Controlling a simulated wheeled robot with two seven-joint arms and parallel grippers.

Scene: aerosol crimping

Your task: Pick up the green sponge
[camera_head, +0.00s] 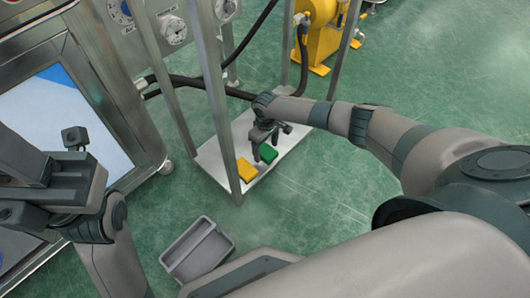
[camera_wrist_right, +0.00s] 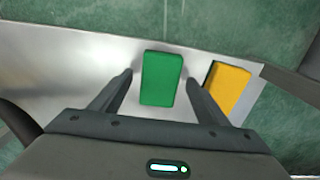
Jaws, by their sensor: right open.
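The green sponge (camera_head: 268,153) lies flat on a low metal shelf (camera_head: 215,160) beside a yellow sponge (camera_head: 246,170). My right gripper (camera_head: 262,146) is open and reaches down over the shelf by the green sponge. In the right wrist view the green sponge (camera_wrist_right: 162,79) shows between the two spread fingers of the right gripper (camera_wrist_right: 160,82), with gaps on both sides. The yellow sponge (camera_wrist_right: 229,90) lies to the right, just outside the right finger. My left gripper (camera_head: 75,140) is at the left, away from the sponges; its jaws are unclear.
Metal posts (camera_head: 212,90) rise from the shelf close to my right gripper. A grey bin (camera_head: 197,250) stands on the green floor in front. A steel machine with a screen (camera_head: 60,115) stands at left, a yellow machine (camera_head: 318,30) behind. Black hoses (camera_head: 190,82) run behind the shelf.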

